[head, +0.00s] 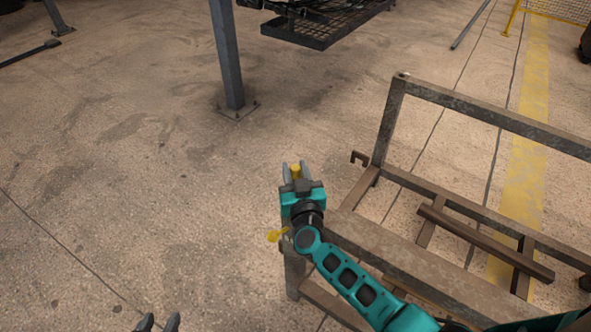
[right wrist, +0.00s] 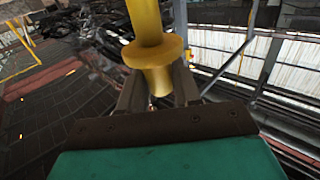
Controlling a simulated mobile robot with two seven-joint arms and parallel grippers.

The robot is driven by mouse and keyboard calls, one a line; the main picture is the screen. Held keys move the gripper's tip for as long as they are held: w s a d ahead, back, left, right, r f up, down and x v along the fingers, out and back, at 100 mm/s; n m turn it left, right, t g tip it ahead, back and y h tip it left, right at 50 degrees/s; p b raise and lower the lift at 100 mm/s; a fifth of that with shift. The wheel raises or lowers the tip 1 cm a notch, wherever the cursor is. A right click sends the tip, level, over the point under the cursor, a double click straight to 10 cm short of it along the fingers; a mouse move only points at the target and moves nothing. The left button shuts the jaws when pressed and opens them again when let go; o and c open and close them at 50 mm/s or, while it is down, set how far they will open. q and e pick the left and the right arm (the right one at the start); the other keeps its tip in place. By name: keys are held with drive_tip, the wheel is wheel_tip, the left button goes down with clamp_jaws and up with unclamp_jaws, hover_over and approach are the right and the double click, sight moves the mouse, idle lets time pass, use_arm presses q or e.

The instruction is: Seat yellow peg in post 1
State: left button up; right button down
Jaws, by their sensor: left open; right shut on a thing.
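The yellow peg (right wrist: 147,22) stands between the fingers of my right gripper (right wrist: 157,90) in the right wrist view, with a wide flange just above the fingertips. In the head view only a small yellow part of the peg (head: 295,171) shows between the fingers of my right gripper (head: 295,172). That gripper is shut on the peg, beside the left end of a rusty rack (head: 400,258). My left gripper (head: 158,323) is at the bottom edge, open and empty, partly out of frame. I cannot tell which upright is post 1.
A second yellow piece (head: 277,235) sticks out beside the rack's near left upright (head: 292,272), partly behind my right arm. A small hook (head: 360,157) juts from the rack's far upright. A grey column (head: 228,60) stands behind.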

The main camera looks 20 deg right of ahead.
use_arm(q)
drive_tip(key=shift+f+b, duration=2.9)
use_arm(e)
drive_tip(key=shift+f, duration=3.45)
